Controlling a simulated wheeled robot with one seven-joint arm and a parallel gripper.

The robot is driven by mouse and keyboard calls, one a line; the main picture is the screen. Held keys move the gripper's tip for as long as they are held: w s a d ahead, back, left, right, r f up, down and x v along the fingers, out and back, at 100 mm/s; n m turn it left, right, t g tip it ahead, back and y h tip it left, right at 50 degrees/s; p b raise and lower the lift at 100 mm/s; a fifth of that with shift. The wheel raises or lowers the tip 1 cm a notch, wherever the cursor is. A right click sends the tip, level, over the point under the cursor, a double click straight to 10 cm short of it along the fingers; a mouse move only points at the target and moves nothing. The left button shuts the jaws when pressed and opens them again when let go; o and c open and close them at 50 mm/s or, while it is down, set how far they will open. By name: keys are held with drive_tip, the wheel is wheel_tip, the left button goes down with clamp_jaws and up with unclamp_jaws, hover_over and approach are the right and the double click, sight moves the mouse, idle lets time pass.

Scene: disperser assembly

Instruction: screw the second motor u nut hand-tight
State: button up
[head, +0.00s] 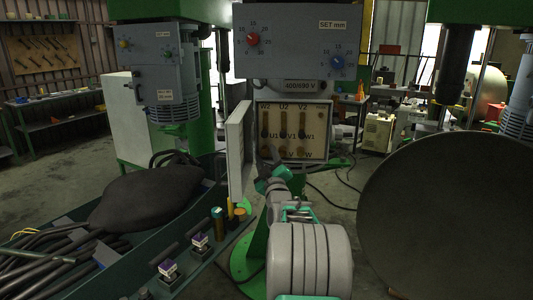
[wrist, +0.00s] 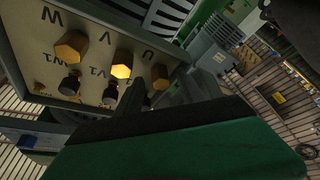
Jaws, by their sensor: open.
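The motor terminal board (head: 315,127) is a cream panel in the middle of the head view, with bolts lettered W2, U2, V2, then U1, V1, W1, then V and W. My gripper (head: 275,158) is open in front of its lower left part and hides the U terminal there. In the wrist view, the board appears turned over. A brass hex nut at U (wrist: 160,77) sits on the board, beside the V nut (wrist: 122,65) and W nut (wrist: 70,47). A dark finger of my gripper (wrist: 137,93) is close to the U nut; contact cannot be told.
An open cover door (head: 240,150) stands just left of the board. A green bench tray (head: 205,265) with cables and a dark bag (head: 145,200) lies at left. A large dark disc (head: 450,220) fills the right.

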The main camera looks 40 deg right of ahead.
drive_tip(key=shift+w, duration=0.1)
clamp_jaws()
idle(0.4)
drive_tip(key=shift+f, duration=0.1)
